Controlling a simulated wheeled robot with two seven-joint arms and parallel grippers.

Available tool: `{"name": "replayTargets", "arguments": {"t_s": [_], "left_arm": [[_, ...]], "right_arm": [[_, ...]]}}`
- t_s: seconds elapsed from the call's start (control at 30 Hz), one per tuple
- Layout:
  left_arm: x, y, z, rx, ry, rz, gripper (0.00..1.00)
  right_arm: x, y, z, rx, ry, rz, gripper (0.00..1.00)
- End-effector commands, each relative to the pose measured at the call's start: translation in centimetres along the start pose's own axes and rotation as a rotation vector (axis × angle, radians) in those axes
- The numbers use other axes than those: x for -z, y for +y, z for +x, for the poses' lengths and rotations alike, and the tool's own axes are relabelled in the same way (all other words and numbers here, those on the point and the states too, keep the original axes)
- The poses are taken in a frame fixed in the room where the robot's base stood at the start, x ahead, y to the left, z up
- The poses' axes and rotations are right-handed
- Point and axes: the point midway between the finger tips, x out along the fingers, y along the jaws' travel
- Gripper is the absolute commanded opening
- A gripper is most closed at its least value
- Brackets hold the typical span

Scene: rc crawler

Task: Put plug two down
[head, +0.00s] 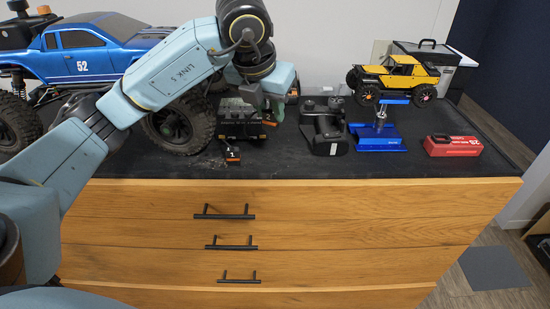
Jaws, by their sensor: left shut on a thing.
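My left arm reaches in from the left, and its gripper (268,110) points down just right of the black charger-like box (238,122) on the dark mat. The gripper is shut on a small dark and orange piece, which looks like plug two (270,123); the fingers hide much of it, and I cannot tell whether it touches the mat. A plug marked 1 (232,154) lies on the mat in front of the box, near the front edge. My right gripper is not in view.
A large blue truck (90,55) stands at the left behind my arm. A black handheld transmitter (325,130), a blue stand (378,138), a red battery (453,146) and a yellow crawler (398,75) are to the right. Free mat (290,160) shows in front.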

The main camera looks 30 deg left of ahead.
Motion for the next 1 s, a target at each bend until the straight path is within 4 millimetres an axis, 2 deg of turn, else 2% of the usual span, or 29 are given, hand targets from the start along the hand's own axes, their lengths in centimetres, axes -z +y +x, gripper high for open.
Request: {"name": "replayTargets", "arguments": {"t_s": [0.1,0.33,0.57,0.8,1.0], "left_arm": [[0.1,0.3,0.2,-0.024,0.002,-0.056,0.05],[1.8,0.3,4.1,-0.029,0.007,-0.065,0.05],[2.5,0.3,5.9,-0.027,0.003,-0.064,0.05],[3.7,0.4,8.8,-0.028,0.004,-0.064,0.05],[3.7,0.3,8.9,-0.026,0.001,-0.063,0.05]], "right_arm": [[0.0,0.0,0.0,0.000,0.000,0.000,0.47],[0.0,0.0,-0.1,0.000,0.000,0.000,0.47],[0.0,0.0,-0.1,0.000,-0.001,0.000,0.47],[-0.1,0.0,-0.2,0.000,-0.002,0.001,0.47],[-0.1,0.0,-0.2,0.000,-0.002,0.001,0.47]]}}
